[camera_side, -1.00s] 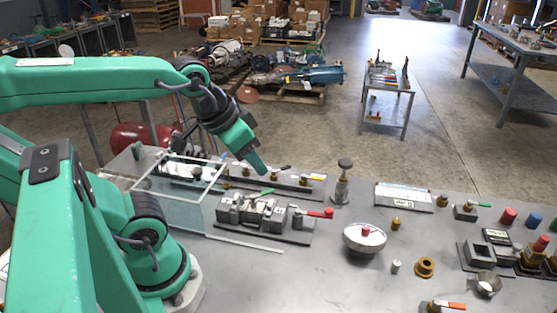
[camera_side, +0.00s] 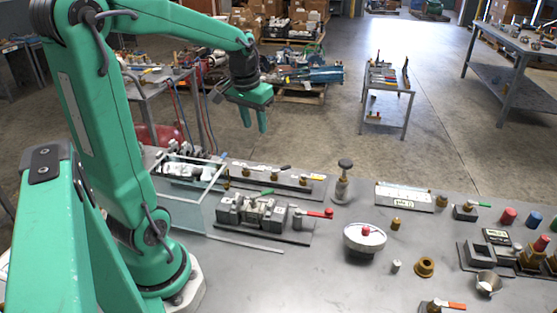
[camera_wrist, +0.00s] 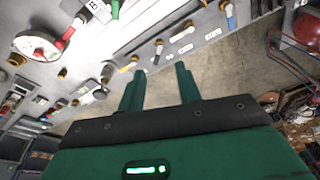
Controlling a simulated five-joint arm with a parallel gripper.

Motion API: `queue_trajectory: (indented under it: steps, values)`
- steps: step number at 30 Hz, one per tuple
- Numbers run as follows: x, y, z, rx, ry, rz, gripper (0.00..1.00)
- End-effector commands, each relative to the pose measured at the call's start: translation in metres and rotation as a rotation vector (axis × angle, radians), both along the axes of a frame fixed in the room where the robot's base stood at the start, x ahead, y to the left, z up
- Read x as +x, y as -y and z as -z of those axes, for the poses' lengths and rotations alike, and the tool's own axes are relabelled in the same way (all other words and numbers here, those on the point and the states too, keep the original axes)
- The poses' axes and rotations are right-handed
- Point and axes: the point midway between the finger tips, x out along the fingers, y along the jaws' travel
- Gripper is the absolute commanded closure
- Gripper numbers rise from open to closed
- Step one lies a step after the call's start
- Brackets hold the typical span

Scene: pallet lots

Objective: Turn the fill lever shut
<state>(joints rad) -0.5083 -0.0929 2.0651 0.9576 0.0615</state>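Several small levers are on the bench, and I cannot tell which is the fill lever. In the side view, a red-handled lever (camera_side: 320,213) and a green-handled lever (camera_side: 267,191) are on the grey valve block. A row behind holds a yellow-handled lever (camera_side: 316,177) and a black-handled lever (camera_side: 285,168). In the wrist view, the red handle (camera_wrist: 67,36) and yellow handle (camera_wrist: 128,67) show at upper left. My gripper (camera_side: 255,128) is raised well above the row, pointing down. Its fingers (camera_wrist: 160,74) are apart with nothing between them.
A clear-walled box (camera_side: 188,211) stands left of the valve block, near my arm. A round gauge (camera_side: 364,238) and a dark-knobbed post (camera_side: 343,182) stand to the right. An orange-handled lever (camera_side: 455,305) is at the front right.

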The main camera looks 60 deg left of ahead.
Motion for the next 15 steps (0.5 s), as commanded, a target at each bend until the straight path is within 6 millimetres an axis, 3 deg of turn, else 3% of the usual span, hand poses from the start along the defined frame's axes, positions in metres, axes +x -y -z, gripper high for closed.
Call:
queue_trajectory:
  steps: [8,15]
  values:
    - [0.002,-0.081,0.035,-0.05,-0.08,-0.151,0.66]
    - [-0.013,-0.145,0.072,-0.1,-0.137,-0.267,0.66]
